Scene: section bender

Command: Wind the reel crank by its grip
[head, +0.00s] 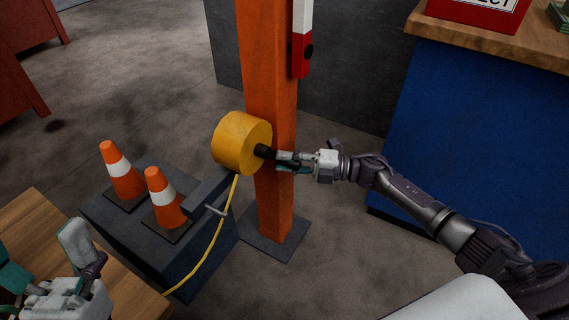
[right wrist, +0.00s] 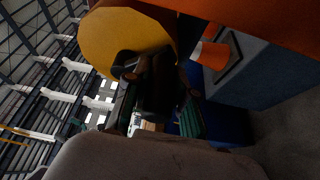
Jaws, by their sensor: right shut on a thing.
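The yellow reel (head: 238,141) is mounted on the orange post. It also shows large in the right wrist view (right wrist: 112,42). The black crank grip (head: 264,151) sticks out from the reel's right side, towards my right gripper. My right gripper (head: 284,160) is shut on this grip, its fingers around the grip's outer end. In the right wrist view the dark grip (right wrist: 158,85) lies between the fingers, in shadow. The crank's arm is mostly hidden. My left gripper (head: 46,262) is open and empty at the lower left, away from the reel.
The orange post (head: 268,75) stands on a dark base plate. A yellow line (head: 222,228) hangs below the reel past a grey bracket (head: 207,187). Two traffic cones (head: 121,172) stand on a dark box. A blue bench (head: 475,120) is at the right, a wooden top (head: 40,215) at the lower left.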

